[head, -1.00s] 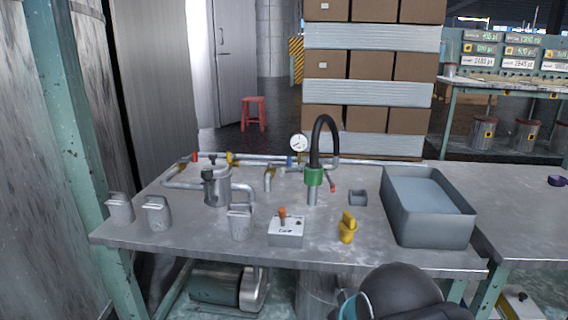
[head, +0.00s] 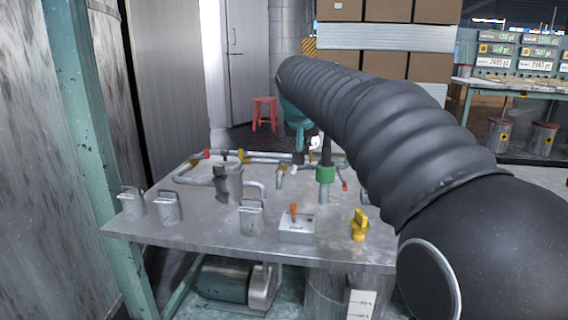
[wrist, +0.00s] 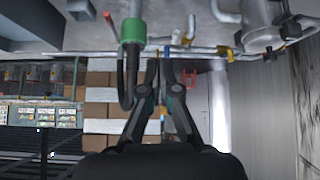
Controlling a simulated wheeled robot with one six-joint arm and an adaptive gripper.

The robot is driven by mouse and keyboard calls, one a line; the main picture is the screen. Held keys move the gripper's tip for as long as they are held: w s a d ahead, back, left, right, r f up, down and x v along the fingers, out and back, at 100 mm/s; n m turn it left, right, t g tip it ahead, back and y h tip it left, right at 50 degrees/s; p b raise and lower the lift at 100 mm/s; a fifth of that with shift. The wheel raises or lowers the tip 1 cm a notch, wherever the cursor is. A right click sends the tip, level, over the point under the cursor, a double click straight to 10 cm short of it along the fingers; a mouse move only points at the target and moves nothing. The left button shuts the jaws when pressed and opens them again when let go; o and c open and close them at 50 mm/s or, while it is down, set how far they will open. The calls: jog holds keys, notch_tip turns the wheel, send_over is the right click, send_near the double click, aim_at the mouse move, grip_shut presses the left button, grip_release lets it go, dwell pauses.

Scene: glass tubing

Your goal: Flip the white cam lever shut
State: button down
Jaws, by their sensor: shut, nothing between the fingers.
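My gripper (head: 298,157) is at the back of the bench, just left of the green-collared black hose, with its fingers pointing down. In the wrist view its dark fingers (wrist: 161,62) are close together and empty, in front of the pipe run. Contact with the pipes cannot be told. A small white piece (head: 293,170) shows just below the fingertips; I cannot tell whether it is the white cam lever. Pale grey fittings with flat lever-like tops stand at the front left (head: 132,203), beside that (head: 168,207) and at front centre (head: 252,216).
The green-collared hose (head: 325,174) stands close to my gripper; its collar also shows in the wrist view (wrist: 132,31). My arm hides the bench's right side.

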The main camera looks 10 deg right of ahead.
jog(key=w+a+m+t, duration=0.1)
jog(key=w, duration=0.8)
jog(key=shift+w+a+r+h, duration=0.25)
jog(key=shift+w+r+h, duration=0.1)
jog(key=shift+h, duration=0.05)
jog(key=shift+f, duration=0.1)
send_over(294, 169)
notch_tip(294, 169, down, 6)
jog(key=shift+a+f, duration=0.1)
jog(key=shift+f, duration=0.15)
notch_tip(294, 169, down, 3)
jog(key=shift+w+f+b, duration=0.1)
jog(key=shift+f+b, duration=0.05)
jog(key=shift+b, duration=0.5)
jog(key=shift+f, duration=0.55)
